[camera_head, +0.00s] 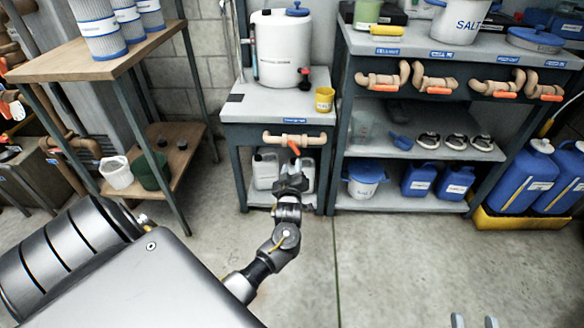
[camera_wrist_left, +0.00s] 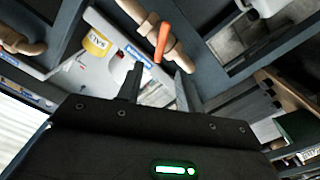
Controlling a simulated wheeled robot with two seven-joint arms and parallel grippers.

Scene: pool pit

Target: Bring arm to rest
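My left gripper (camera_head: 291,168) is in front of the small grey cabinet. Just above and beyond it is a tan pipe valve (camera_head: 273,138) with an orange lever (camera_head: 294,148) pointing down. In the left wrist view my left gripper (camera_wrist_left: 160,84) has its two fingers apart with nothing between them. The orange lever (camera_wrist_left: 162,42) hangs ahead of the gap, apart from the fingers as far as I can tell.
The small cabinet (camera_head: 233,112) carries a white jug (camera_head: 280,50) and a yellow cup (camera_head: 324,99). A grey shelf (camera_head: 400,203) with more valves stands to the right. A wooden table (camera_head: 100,66) stands at the left. The concrete floor (camera_head: 390,270) in front is clear.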

